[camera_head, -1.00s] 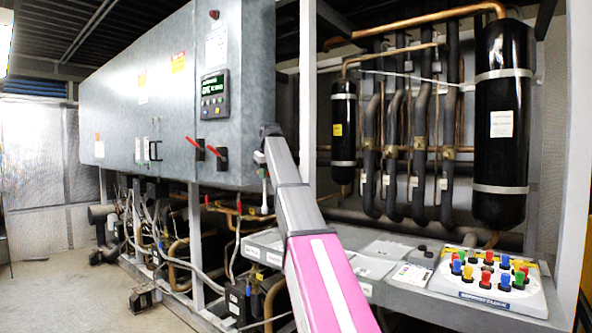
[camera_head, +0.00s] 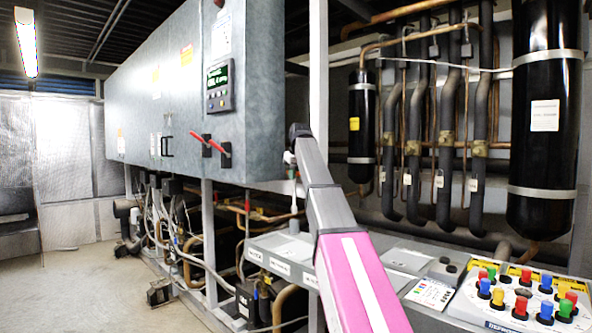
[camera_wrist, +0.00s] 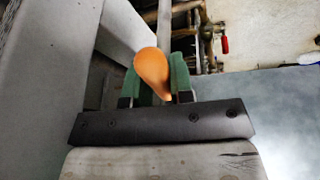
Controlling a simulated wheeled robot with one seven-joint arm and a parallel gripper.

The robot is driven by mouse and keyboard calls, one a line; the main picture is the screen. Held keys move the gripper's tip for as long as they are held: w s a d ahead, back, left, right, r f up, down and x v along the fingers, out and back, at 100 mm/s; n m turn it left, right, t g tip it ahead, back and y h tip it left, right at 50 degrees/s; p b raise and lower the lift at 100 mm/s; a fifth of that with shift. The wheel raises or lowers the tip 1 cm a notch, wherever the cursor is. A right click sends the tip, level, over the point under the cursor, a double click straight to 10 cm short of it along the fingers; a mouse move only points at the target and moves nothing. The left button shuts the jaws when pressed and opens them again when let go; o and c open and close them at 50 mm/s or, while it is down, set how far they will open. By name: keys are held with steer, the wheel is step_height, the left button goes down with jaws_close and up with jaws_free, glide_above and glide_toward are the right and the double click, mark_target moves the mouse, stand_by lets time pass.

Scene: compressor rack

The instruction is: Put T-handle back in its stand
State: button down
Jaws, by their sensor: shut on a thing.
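In the wrist view, my gripper (camera_wrist: 156,78) is shut on an orange rounded, drop-shaped part, which I take to be the T-handle (camera_wrist: 151,68). The handle sits between the two green finger pads, and its narrow end points toward the palm. The rest of it is hidden beyond the fingers. In the head view my pink and grey arm reaches up in front of the cabinet. The fingers and the held handle cannot be made out clearly there. I cannot pick out the stand for certain in either view.
A grey cabinet (camera_head: 190,100) with red switch handles stands left of my arm. A grey bench ledge (camera_head: 262,242) runs below. A board with coloured knobs (camera_head: 520,300) lies at lower right, below a black cylinder (camera_head: 545,85) and pipes. Floor (camera_head: 85,290) is clear at left.

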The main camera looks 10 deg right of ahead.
steer(key=shift+f, duration=0.55)
steer(key=shift+s, duration=0.15)
steer(key=shift+f, duration=0.1)
stand_by(0.8)
steer(key=shift+f, duration=3.6)
